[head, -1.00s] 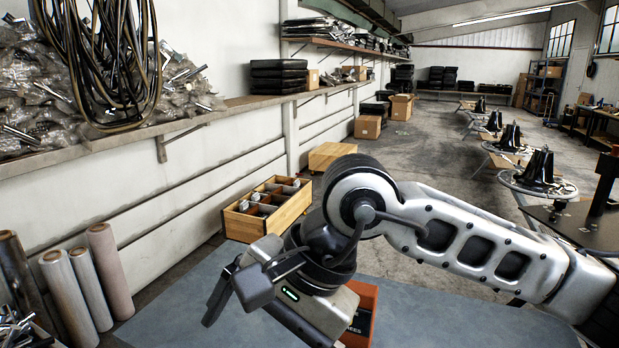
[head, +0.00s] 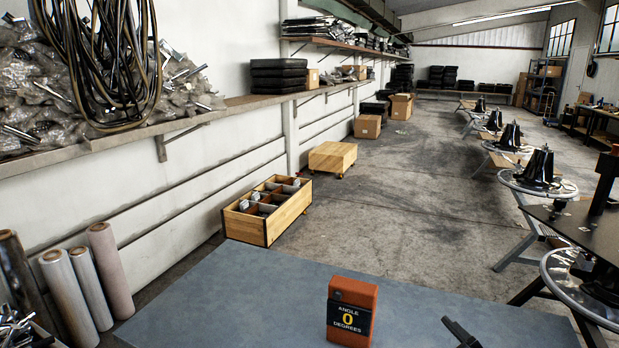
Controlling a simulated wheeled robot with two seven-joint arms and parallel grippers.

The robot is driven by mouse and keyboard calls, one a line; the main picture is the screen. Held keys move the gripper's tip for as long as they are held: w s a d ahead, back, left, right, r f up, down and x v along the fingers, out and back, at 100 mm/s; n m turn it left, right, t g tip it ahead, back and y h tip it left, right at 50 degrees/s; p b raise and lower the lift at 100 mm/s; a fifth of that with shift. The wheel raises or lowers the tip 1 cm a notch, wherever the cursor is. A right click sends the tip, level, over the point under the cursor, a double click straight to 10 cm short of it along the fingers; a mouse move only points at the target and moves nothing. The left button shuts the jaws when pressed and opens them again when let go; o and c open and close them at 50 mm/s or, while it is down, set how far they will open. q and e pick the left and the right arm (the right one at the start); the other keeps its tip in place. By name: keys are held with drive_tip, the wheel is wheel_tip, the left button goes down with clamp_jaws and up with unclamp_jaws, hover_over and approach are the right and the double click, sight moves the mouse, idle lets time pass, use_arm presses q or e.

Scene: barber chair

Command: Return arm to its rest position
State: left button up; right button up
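My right arm is almost wholly out of the head view. Only a dark fingertip, apparently of my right gripper (head: 462,333), shows at the bottom edge, right of the orange angle gauge. The rest of that gripper is cut off, so its opening is hidden. The orange angle gauge (head: 352,311) stands upright on the blue-grey table top (head: 230,300), with a black label reading "ANGLE 0 DEGREES". The fingertip is apart from it. My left gripper is not in view.
A wooden crate with compartments (head: 284,220) stands on the floor beyond the table. Several rolls (head: 108,270) stand at the left. A black table (head: 580,228) and round chrome bases (head: 585,290) are at the right. Most of the table top is bare.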

drive_tip(key=s+d+f+m+g, duration=0.25)
drive_tip(key=s+f+g, duration=0.35)
drive_tip(key=s, duration=0.4)
drive_tip(key=s+d+f+m+g, duration=0.25)
drive_tip(key=s+f+g, duration=0.25)
drive_tip(key=s+f, duration=0.4)
use_arm(q)
drive_tip(key=b, duration=0.2)
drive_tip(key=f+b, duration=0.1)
drive_tip(key=b, duration=0.1)
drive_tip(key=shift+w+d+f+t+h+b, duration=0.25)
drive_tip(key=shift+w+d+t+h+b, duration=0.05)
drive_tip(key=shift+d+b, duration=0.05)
use_arm(e)
drive_tip(key=w+a+f+t+y, duration=0.3)
drive_tip(key=w+a+f+t, duration=0.3)
drive_tip(key=a+f+t, duration=0.1)
drive_tip(key=shift+w+f, duration=0.3)
drive_tip(key=shift+f, duration=0.25)
